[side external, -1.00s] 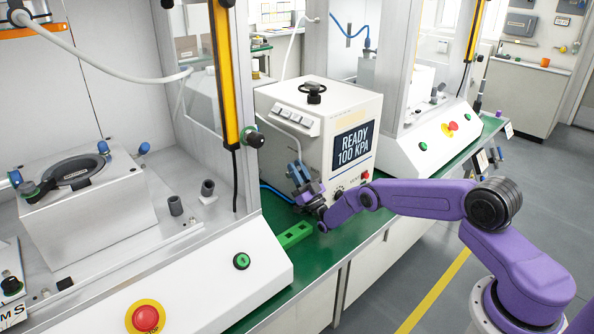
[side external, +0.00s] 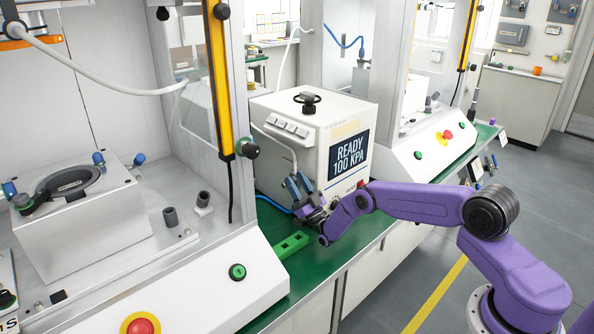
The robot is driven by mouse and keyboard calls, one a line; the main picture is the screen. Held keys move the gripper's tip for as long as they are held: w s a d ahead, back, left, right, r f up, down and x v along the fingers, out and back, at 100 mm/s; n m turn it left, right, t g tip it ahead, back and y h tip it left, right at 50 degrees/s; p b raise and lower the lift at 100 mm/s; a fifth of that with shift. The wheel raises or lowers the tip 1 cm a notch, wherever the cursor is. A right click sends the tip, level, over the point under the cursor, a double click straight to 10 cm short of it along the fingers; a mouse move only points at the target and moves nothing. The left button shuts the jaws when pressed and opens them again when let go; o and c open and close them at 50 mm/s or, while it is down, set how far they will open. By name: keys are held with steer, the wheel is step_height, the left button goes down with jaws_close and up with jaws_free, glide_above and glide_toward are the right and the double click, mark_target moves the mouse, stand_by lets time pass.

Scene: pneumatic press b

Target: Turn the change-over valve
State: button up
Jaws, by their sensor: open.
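A white box unit (side external: 280,140) on the green bench has a display reading "READY 100 KPA" (side external: 348,153). I cannot tell for sure which of these is the change-over valve. Any contact with the box cannot be told from here.
A blue hose (side external: 272,203) runs beside the box. A press station with a green button (side external: 237,272) and a red button (side external: 140,326) stands at left. Another press station (side external: 425,150) stands behind at right.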

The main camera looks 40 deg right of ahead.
steer(key=shift+r, duration=2.5)
steer(key=shift+f, duration=0.1)
steer(key=s+f+g, duration=0.6)
steer(key=s+g, duration=0.3)
steer(key=s, duration=0.4)
steer(key=w, duration=1.7)
steer(key=shift+w+r, duration=0.1)
steer(key=shift+w, duration=0.3)
jaws_close()
